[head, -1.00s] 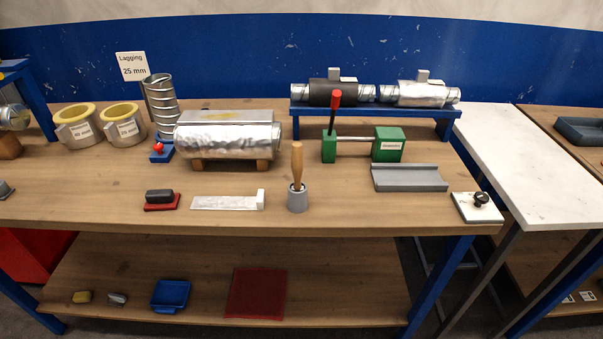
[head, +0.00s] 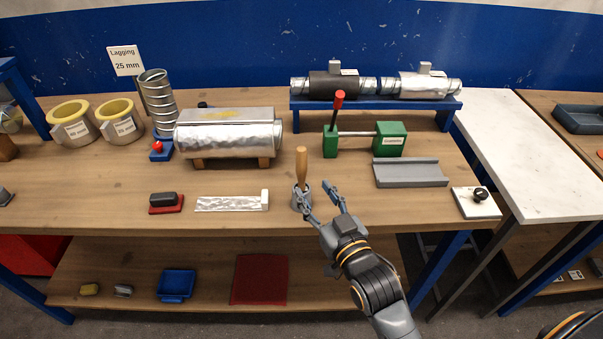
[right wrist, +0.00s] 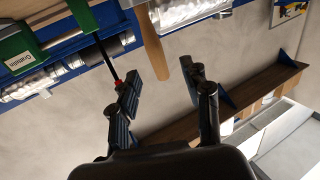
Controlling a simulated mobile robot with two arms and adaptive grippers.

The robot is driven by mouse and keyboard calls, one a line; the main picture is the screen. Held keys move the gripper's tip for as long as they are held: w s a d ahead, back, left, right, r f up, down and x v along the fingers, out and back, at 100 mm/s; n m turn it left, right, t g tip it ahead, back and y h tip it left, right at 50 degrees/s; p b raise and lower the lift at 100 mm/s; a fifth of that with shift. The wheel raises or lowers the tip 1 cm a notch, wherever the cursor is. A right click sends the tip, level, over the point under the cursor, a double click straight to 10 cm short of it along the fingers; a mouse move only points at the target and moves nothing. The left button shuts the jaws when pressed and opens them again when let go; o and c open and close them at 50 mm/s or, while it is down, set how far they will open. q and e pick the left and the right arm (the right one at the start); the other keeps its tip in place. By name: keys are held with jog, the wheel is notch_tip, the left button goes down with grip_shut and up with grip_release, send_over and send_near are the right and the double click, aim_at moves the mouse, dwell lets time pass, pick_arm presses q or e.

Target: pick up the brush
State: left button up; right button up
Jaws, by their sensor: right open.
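The brush (head: 301,165) stands upright in a small grey cup (head: 296,200) near the table's front edge, its wooden handle up and its lower end hidden in the cup. My right gripper (head: 318,190) is open at the cup's right front, with one finger overlapping the cup in the head view. The handle is not gripped. I cannot tell whether a finger touches the cup. My left gripper is not in view.
A foil strip (head: 230,204) lies left of the cup. A foil-covered duct (head: 230,138) and a green clamp with a red-topped lever (head: 390,138) stand behind. A grey channel tray (head: 410,173) is at the right. The wood between cup and tray is clear.

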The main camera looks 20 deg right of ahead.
aim_at(304, 166)
jog(key=w, duration=0.4)
jog(key=shift+a+p, duration=0.2)
jog(key=shift+p, duration=0.1)
jog(key=shift+w+r, duration=0.2)
jog(key=shift+w, duration=0.3)
jog(key=w, duration=0.1)
jog(key=w+p, duration=0.2)
jog(key=shift+w+d+r, duration=0.15)
jog(key=shift+w+r, duration=0.1)
jog(key=shift+w, duration=0.05)
jog(key=shift+w+f, duration=0.15)
jog(key=shift+w, duration=0.35)
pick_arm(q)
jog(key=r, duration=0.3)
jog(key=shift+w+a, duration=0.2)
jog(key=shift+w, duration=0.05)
pick_arm(e)
jog(key=shift+s, duration=0.1)
grip_shut()
